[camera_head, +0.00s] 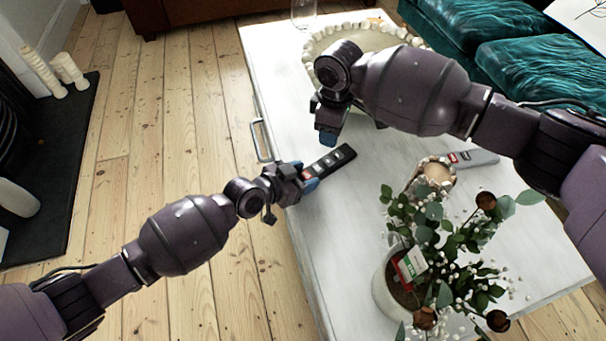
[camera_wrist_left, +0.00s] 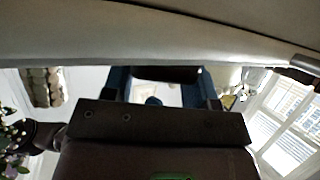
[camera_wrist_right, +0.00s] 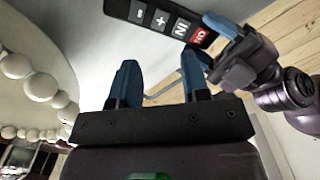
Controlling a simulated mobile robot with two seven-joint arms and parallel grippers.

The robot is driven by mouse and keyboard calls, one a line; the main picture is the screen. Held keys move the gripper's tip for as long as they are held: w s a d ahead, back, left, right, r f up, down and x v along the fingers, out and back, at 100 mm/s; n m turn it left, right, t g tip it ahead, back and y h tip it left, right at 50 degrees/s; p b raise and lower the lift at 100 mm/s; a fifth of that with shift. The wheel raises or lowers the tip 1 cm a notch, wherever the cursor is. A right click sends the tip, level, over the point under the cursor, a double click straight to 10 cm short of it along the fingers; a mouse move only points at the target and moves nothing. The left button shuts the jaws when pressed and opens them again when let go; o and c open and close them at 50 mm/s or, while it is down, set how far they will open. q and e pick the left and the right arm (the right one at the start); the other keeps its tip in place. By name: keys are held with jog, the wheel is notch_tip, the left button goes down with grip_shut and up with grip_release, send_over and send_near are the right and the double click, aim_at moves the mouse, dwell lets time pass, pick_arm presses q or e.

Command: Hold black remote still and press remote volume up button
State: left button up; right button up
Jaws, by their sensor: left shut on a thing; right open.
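My left gripper (camera_head: 306,178) is shut on the remote's near-left end, by the table's left edge. My right gripper (camera_head: 328,134) is open and empty above the table, just beyond the remote.
The white table (camera_head: 275,60) carries a beaded tray (camera_head: 318,45) at the back, partly behind my right arm. A grey remote (camera_head: 477,158) and a small beaded bowl (camera_head: 437,175) stand to the right. A potted plant (camera_head: 388,290) occupies the front right.

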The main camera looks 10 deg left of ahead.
grip_shut()
dwell(1.6)
